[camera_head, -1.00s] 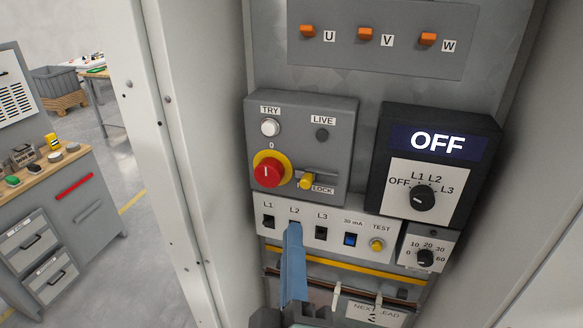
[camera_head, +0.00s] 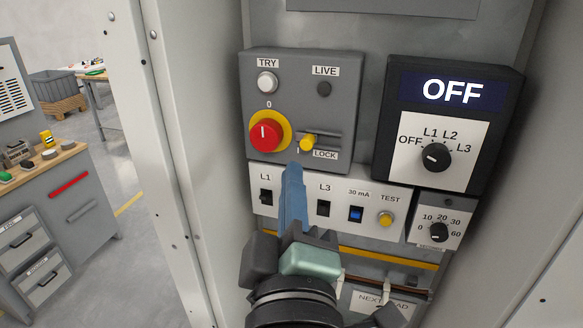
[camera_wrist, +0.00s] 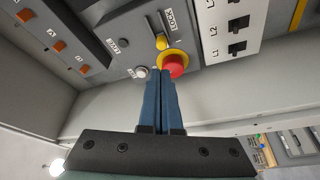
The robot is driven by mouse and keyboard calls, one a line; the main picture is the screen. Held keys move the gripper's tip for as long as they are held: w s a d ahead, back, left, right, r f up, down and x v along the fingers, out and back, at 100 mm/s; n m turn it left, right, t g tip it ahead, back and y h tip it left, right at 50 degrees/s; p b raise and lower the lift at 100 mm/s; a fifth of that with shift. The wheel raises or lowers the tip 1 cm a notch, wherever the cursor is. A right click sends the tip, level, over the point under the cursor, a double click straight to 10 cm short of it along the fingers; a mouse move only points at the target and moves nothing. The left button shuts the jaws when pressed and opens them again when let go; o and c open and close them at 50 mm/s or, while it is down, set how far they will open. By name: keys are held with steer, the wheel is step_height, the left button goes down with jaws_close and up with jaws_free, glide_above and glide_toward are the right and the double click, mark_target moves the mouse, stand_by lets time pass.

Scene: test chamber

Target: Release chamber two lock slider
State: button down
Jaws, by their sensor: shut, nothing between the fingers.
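The lock slider is a yellow knob (camera_head: 308,141) in a dark slot on the grey switch box (camera_head: 340,105), just above the LOCK label (camera_head: 325,154). It sits at the slot's left part. In the wrist view the yellow knob (camera_wrist: 162,42) shows beside the red rotary switch. My gripper (camera_head: 293,168) has blue fingers closed together and empty. In the head view its tips are just below and left of the knob; contact cannot be told. In the wrist view the fingertips (camera_wrist: 160,72) point toward the red switch and knob. The gripper hides the L2 switch in the head view.
The red rotary switch (camera_head: 265,134) with yellow ring is left of the slider. Below are the L1 (camera_head: 266,196) and L3 (camera_head: 323,208) switches. A meter reading OFF (camera_head: 450,120) is at right. Cabinet walls stand close on both sides.

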mark_target(304, 141)
steer(key=shift+w+r+p, duration=0.2)
steer(key=shift+w+p, duration=0.45)
steer(key=shift+w, duration=0.6)
steer(key=shift+w+r+p, duration=0.15)
steer(key=shift+w+p, duration=0.5)
steer(key=shift+w, duration=0.6)
steer(key=shift+w+r+p, duration=0.2)
steer(key=shift+w+p, duration=0.45)
steer(key=shift+w, duration=0.6)
